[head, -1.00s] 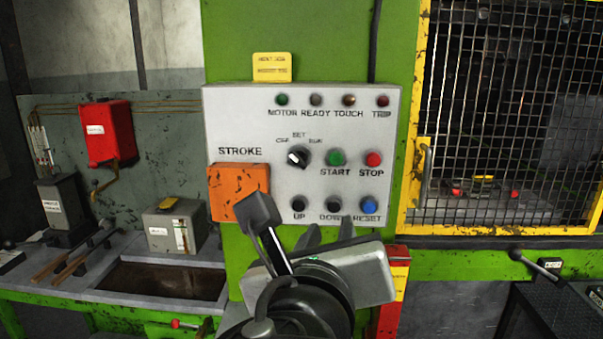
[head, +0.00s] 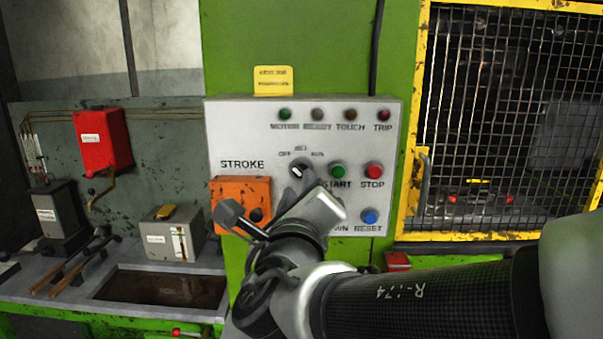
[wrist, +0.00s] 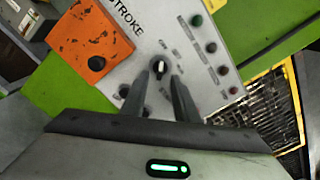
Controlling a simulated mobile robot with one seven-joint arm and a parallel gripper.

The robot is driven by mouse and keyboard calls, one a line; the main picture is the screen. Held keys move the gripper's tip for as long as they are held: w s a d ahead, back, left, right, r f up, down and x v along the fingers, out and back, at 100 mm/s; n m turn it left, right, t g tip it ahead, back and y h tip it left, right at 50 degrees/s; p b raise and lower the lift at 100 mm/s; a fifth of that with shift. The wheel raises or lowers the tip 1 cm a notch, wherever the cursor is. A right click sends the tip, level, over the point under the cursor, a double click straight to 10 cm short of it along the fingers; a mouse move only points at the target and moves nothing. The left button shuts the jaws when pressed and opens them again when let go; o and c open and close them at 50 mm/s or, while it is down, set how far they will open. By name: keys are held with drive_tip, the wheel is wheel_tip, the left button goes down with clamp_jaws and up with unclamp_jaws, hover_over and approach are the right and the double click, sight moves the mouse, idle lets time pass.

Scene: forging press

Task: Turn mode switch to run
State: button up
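The mode switch (head: 299,170) is a black rotary knob with a white mark, on the grey control panel (head: 235,128). Labels OFF, SET and RUN sit around it. In the head view its white mark points to the upper left, towards OFF. My gripper (head: 298,188) is just below the knob in the head view. In the wrist view the knob (wrist: 160,65) lies ahead of and between the two dark fingertips (wrist: 162,73).
The green START button (head: 337,170) and red STOP button (head: 374,170) are right of the knob. The blue RESET button (head: 369,216) is below. An orange box (head: 228,190) juts out at the left. A yellow mesh guard (head: 425,120) stands at the right.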

sight(301, 173)
drive_tip(key=w, duration=0.4)
drive_tip(key=shift+w, duration=0.35)
clamp_jaws()
